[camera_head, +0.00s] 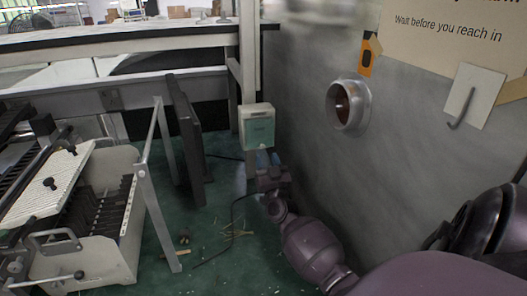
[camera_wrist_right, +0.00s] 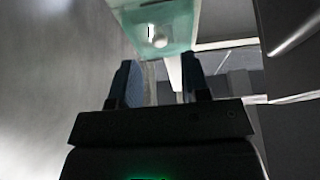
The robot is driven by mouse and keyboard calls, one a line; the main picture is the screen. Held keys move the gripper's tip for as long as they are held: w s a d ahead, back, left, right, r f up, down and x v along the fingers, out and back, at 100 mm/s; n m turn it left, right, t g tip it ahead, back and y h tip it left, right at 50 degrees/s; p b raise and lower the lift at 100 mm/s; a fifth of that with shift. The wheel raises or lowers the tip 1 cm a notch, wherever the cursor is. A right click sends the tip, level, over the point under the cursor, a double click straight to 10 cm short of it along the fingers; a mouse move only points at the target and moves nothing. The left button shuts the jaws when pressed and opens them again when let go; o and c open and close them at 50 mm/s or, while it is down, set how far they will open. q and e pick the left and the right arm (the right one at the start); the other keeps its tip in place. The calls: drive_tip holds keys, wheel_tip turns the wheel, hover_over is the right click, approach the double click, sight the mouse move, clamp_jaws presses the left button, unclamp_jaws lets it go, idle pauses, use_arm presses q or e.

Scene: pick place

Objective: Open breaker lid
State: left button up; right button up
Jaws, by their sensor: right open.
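The breaker box (camera_head: 257,127) is a small pale box with a greenish translucent lid, fixed on a post in the middle of the head view. In the right wrist view its greenish lid (camera_wrist_right: 160,25) shows at the top, beyond the fingertips. My right gripper (camera_head: 268,160) is just below the box in the head view, with its fingers pointing up. It is open and empty, and its two fingers (camera_wrist_right: 158,80) stand apart in the wrist view. I cannot tell whether the fingertips touch the lid; they look apart from it. My left gripper is not in view.
A grey wall with a round metal port (camera_head: 348,106) and a sign (camera_head: 455,35) stands to the right. A dark upright panel (camera_head: 187,140) and a white rack machine (camera_head: 105,220) are to the left. A dark cable (camera_head: 215,250) and small sticks lie on the green floor.

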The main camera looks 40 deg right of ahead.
sight(263, 148)
drive_tip(key=shift+x, duration=2.15)
clamp_jaws()
